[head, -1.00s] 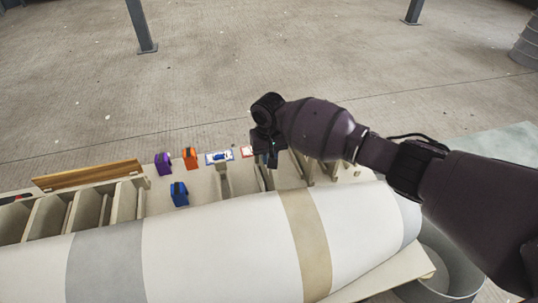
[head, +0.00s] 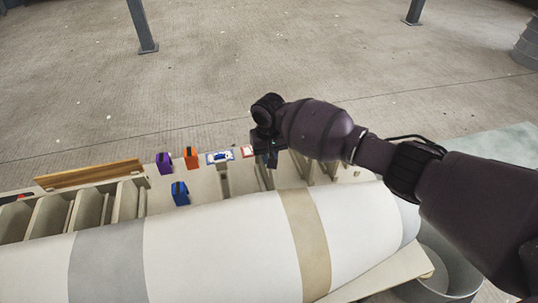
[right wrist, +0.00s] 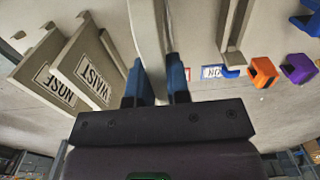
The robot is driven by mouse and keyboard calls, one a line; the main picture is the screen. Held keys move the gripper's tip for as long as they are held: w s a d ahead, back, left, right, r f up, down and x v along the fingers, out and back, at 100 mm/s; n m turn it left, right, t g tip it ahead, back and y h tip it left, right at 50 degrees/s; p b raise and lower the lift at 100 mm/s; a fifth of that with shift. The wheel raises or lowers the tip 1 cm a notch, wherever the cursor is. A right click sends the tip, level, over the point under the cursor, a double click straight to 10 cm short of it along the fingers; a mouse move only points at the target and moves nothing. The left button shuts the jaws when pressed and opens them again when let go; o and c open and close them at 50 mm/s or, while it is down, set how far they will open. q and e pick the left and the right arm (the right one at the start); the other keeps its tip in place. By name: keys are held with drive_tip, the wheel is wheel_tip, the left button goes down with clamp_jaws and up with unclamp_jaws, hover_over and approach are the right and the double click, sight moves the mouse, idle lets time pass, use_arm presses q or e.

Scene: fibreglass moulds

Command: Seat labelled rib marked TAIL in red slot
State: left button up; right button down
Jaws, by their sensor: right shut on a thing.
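My right gripper (right wrist: 158,84) is shut on a pale grey rib (right wrist: 148,30), held between its blue fingers. No label shows on the held rib's visible face. Two labelled ribs, NOSE (right wrist: 38,58) and WAIST (right wrist: 82,72), stand to its left in the right wrist view. In the head view, my right gripper (head: 265,150) is above the mould's far edge, beside a red-bordered card (head: 247,152). The red slot itself is hidden or too small to make out. No TAIL marking is readable. My left gripper is not in view.
A blue-bordered card (head: 220,157), an orange clamp (head: 191,157), a purple clamp (head: 164,163) and a blue clamp (head: 180,193) lie left of the gripper. A large white rounded mould (head: 220,245) fills the front. A wooden strip (head: 90,174) lies at left.

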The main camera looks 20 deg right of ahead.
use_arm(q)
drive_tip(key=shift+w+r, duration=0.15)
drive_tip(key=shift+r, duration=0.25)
use_arm(e)
drive_tip(key=shift+r, duration=0.15)
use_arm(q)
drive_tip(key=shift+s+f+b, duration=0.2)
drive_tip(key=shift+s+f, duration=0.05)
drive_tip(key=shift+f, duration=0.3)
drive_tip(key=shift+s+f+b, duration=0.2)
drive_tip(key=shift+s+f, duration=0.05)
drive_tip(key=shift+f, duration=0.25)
use_arm(e)
drive_tip(key=shift+f, duration=2.7)
drive_tip(key=c, duration=1)
unclamp_jaws()
wheel_tip(320, 180, up, 10)
drive_tip(key=p, duration=0.3)
drive_tip(key=shift+r+p, duration=0.3)
drive_tip(key=shift+r, duration=0.15)
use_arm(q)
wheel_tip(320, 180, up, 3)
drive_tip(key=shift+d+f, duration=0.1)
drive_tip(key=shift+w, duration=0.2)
